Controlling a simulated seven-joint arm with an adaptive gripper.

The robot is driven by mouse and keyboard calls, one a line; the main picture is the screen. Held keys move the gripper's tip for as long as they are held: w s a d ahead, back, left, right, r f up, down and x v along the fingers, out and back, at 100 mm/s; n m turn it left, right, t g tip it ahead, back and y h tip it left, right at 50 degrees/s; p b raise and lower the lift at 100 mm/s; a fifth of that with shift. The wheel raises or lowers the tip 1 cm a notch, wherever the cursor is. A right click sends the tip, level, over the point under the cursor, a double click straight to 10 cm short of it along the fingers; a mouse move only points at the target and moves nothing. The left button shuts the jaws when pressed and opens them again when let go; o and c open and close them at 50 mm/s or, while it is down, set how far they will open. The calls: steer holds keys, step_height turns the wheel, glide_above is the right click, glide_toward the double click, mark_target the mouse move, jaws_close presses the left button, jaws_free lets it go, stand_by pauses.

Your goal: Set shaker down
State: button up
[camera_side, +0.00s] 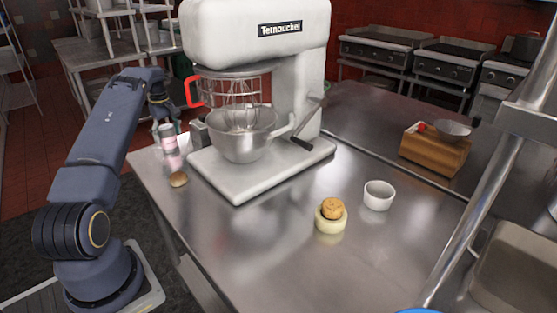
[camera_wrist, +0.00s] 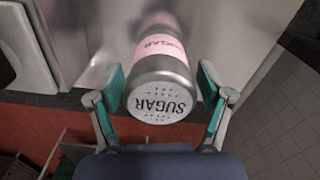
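The sugar shaker (camera_side: 168,140) has a metal body, a pink label and a perforated lid. In the side view it looks upright at the counter's left edge, beside the mixer, with its reflection below. The wrist view shows the shaker's "SUGAR" lid (camera_wrist: 160,104) close up, between the two fingers. My gripper (camera_wrist: 162,88) is around the shaker, with teal pads on either side and narrow gaps visible at both sides. In the side view my gripper (camera_side: 163,115) is just above and behind the shaker, partly hidden.
A large white stand mixer (camera_side: 255,35) with a steel bowl (camera_side: 240,140) stands right of the shaker. A white ramekin (camera_side: 378,197), a cup with a rounded top (camera_side: 331,222) and a wooden box (camera_side: 433,153) are farther right. The front counter is clear.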

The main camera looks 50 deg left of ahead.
steer(key=shift+o, duration=0.2)
step_height(320, 180, up, 8)
steer(key=shift+f, duration=0.1)
stand_by(0.4)
